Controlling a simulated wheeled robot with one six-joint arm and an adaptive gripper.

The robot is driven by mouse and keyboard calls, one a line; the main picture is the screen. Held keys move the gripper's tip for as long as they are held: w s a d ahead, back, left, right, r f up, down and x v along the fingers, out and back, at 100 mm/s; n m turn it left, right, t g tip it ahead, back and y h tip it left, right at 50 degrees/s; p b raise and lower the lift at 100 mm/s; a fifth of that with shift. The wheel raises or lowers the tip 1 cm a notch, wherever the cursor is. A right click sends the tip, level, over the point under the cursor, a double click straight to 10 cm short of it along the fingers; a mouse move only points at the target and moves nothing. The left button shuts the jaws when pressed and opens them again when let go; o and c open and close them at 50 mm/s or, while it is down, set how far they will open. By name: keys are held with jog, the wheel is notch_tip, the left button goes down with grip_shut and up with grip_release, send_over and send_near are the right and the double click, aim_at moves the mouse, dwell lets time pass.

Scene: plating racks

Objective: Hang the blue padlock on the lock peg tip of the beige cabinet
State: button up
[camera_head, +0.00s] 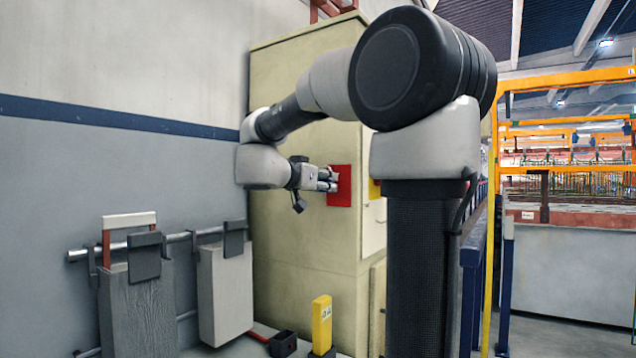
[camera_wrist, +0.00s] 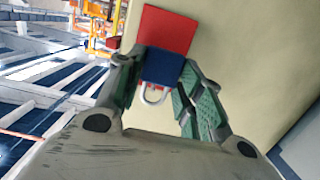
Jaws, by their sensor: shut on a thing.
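The blue padlock (camera_wrist: 166,67) is between the fingers of my gripper (camera_wrist: 160,74) in the wrist view, with its pale shackle loop pointing toward the camera. A red plate (camera_wrist: 168,28) lies behind the padlock. In the head view my gripper (camera_head: 328,180) is at the red plate (camera_head: 341,186) on the side of the beige cabinet (camera_head: 290,240). The padlock cannot be made out there. I cannot tell whether it touches the plate. No lock peg tip can be made out in either view.
Two grey panels (camera_head: 140,310) (camera_head: 226,290) hang from a rail (camera_head: 180,238) on the left wall. A yellow post (camera_head: 322,322) stands low before the cabinet. A blue railing (camera_head: 475,250) and a yellow pole (camera_head: 491,220) are at right.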

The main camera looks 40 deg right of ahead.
jog(key=shift+x, duration=1.7)
jog(key=shift+w+d+f, duration=0.2)
jog(key=shift+d+f, duration=0.3)
jog(key=o, duration=1.1)
jog(key=v, duration=1.2)
